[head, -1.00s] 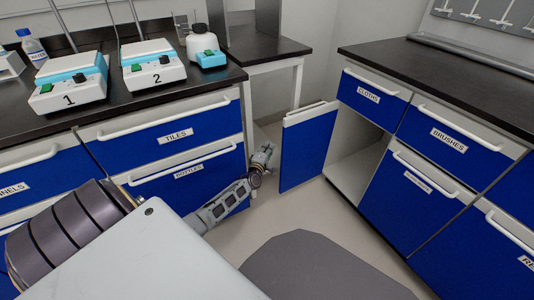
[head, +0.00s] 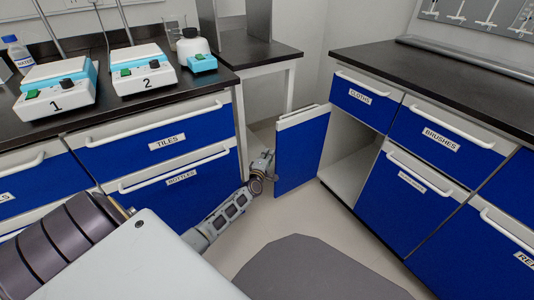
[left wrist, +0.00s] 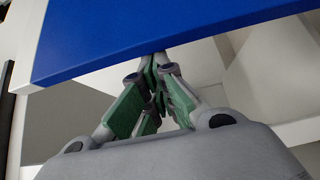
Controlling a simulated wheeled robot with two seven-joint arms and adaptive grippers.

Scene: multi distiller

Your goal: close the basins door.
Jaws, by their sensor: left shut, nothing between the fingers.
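The open blue basins door (head: 301,152) stands swung out from the lower cabinet under the CLOTHS drawer, with a pale handle along its top. Its cabinet opening (head: 347,165) shows grey and empty inside. My left gripper (head: 264,163) is shut and empty, just left of the door's free edge in the head view. In the left wrist view the closed fingertips (left wrist: 158,68) reach up to the edge of the blue door panel (left wrist: 140,30); whether they touch it I cannot tell. No label shows on the door. My right gripper is not in view.
The TILES and BOTTLES drawers (head: 167,141) stand left of my arm, beneath a black counter with two numbered devices (head: 145,80). BRUSHES and other drawers (head: 440,140) line the right. The floor (head: 280,215) between the two rows is clear.

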